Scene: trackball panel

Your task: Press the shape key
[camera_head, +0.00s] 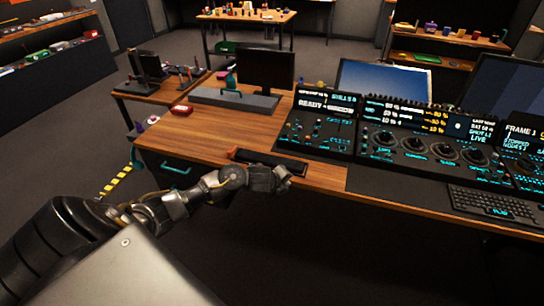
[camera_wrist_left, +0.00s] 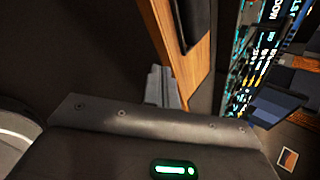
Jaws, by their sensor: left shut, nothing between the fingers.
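My left gripper (camera_head: 284,180) is at the front edge of the wooden desk (camera_head: 215,135), just in front of a flat dark pad (camera_head: 268,161). Its fingers are shut and hold nothing; they also show in the left wrist view (camera_wrist_left: 162,86), near the desk edge. Beyond it to the right is a dark panel (camera_head: 322,122) with "READY" on its screen and small lit keys below. A wider panel with several round trackballs (camera_head: 430,150) stands to its right. The key labels are too small to read, so I cannot tell which is the shape key. My right gripper is out of view.
A keyboard (camera_head: 492,200) lies at the right, before another screen panel (camera_head: 525,150). The floor before the desk is open.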

